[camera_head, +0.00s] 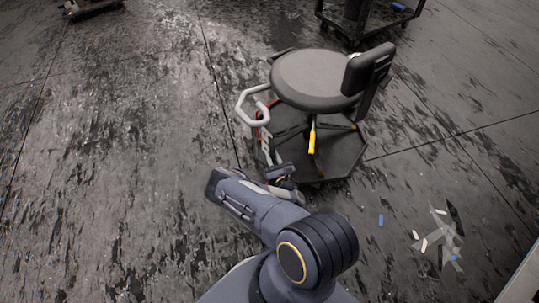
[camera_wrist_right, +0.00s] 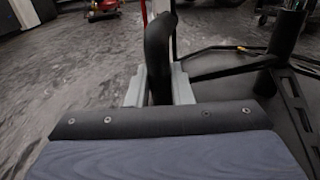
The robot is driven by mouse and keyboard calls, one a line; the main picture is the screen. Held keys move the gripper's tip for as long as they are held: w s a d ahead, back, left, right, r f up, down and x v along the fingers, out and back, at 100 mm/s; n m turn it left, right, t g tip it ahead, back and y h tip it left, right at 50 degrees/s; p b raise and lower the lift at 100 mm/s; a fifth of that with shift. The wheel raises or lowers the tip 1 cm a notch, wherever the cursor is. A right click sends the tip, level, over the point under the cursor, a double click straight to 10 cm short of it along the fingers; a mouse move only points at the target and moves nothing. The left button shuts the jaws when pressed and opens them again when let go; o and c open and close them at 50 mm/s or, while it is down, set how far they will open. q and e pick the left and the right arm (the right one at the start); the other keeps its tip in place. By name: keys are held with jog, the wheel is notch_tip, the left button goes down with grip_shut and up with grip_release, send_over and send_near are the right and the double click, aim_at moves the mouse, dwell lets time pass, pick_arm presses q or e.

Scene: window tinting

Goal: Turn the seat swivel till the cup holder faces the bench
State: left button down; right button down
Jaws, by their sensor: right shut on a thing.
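The swivel seat has a round dark grey cushion (camera_head: 312,79) and a black backrest (camera_head: 368,69) at its right. A pale ring-shaped frame (camera_head: 252,107), perhaps the cup holder, sticks out at the seat's left. My right gripper (camera_head: 281,173) is low at the front left of the seat, beside its base. In the right wrist view, its pale fingers (camera_wrist_right: 158,84) are shut on a black upright bar (camera_wrist_right: 159,45). I cannot tell which part of the seat this bar belongs to. My left gripper is out of view. I cannot surely identify the bench.
A yellow lever (camera_head: 312,140) hangs under the seat above a dark polygonal base plate (camera_head: 343,158). A dark wheeled cart (camera_head: 354,20) stands behind. Scraps and small blue pieces (camera_head: 440,238) lie at the right. A pale edge (camera_head: 525,280) shows at bottom right.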

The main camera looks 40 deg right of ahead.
jog(key=shift+s+d, duration=0.1)
jog(key=shift+d, duration=0.05)
jog(key=c, duration=1.3)
grip_release()
jog(key=p+v, duration=0.1)
jog(key=v, duration=0.6)
jog(key=shift+s, duration=0.3)
